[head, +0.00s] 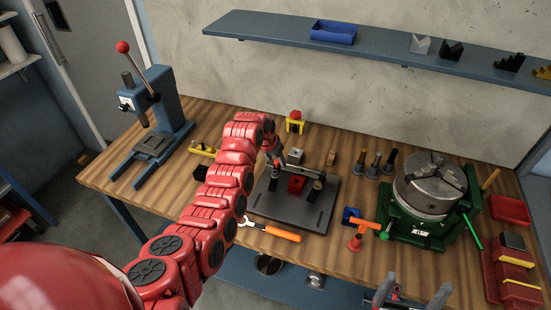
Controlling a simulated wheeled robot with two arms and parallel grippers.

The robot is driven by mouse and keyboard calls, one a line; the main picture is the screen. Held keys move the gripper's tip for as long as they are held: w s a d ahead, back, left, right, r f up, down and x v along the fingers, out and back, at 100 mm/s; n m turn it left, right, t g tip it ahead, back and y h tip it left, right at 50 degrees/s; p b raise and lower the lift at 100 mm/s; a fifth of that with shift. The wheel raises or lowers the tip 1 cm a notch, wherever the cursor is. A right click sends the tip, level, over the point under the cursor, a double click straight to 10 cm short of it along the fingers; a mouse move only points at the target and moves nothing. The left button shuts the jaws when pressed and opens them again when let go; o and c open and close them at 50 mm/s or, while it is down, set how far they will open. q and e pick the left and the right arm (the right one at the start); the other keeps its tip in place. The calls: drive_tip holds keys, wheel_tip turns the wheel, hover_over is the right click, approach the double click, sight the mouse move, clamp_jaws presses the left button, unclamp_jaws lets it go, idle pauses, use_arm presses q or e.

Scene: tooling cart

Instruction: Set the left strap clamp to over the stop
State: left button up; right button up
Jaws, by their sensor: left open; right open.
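A dark grey fixture plate (315,216) lies on the wooden bench, with a red block (296,184) near its middle. A dark clamp post, the left strap clamp (274,181), stands just left of the block, partly hidden by my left arm. Another dark clamp (317,186) stands right of the block. I cannot make out which way the left strap points or whether it lies over a stop. My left gripper (275,157) is open, above and close to the left clamp; contact is unclear. My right gripper (411,294) is open and empty at the bottom edge.
An orange-handled wrench (275,232) lies in front of the plate. A green-based rotary chuck (428,188) stands to the right, near a blue block (350,215) and an orange tool (363,228). Dark posts (373,164) stand behind. An arbor press (165,115) is at the far left.

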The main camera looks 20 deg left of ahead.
use_arm(q)
drive_tip(key=shift+c, duration=0.2)
clamp_jaws()
drive_tip(key=shift+f, duration=0.1)
drive_tip(key=shift+f+n+y+b, duration=0.15)
drive_tip(key=shift+n+y+b, duration=0.15)
drive_tip(key=shift+n+b, duration=0.5)
drive_tip(key=n+y+b, duration=0.1)
drive_tip(key=n+b, duration=0.2)
drive_tip(key=b, duration=0.1)
drive_tip(key=s+a+n+y+b, duration=0.1)
drive_tip(key=n+b, duration=0.2)
drive_tip(key=b, duration=0.2)
drive_tip(key=s+a+n+y+b, duration=0.1)
drive_tip(key=n+b, duration=0.2)
drive_tip(key=b, duration=0.1)
drive_tip(key=shift+g+y, duration=0.3)
drive_tip(key=shift+g, duration=0.1)
drive_tip(key=n+b, duration=0.1)
drive_tip(key=n, duration=0.1)
drive_tip(key=shift+s+a+n+g+b, duration=0.15)
drive_tip(key=shift+s+n+g+b, duration=0.15)
drive_tip(key=shift+s+g+b, duration=0.1)
drive_tip(key=shift+s+r+n+g+y+b, duration=0.1)
drive_tip(key=shift+s+n+g+y+b, duration=0.15)
drive_tip(key=shift+n, duration=0.4)
drive_tip(key=shift+s+r+n+g+y+b, duration=0.15)
drive_tip(key=shift+n+g+y, duration=0.1)
drive_tip(key=shift+n, duration=0.4)
drive_tip(key=shift+f, duration=0.1)
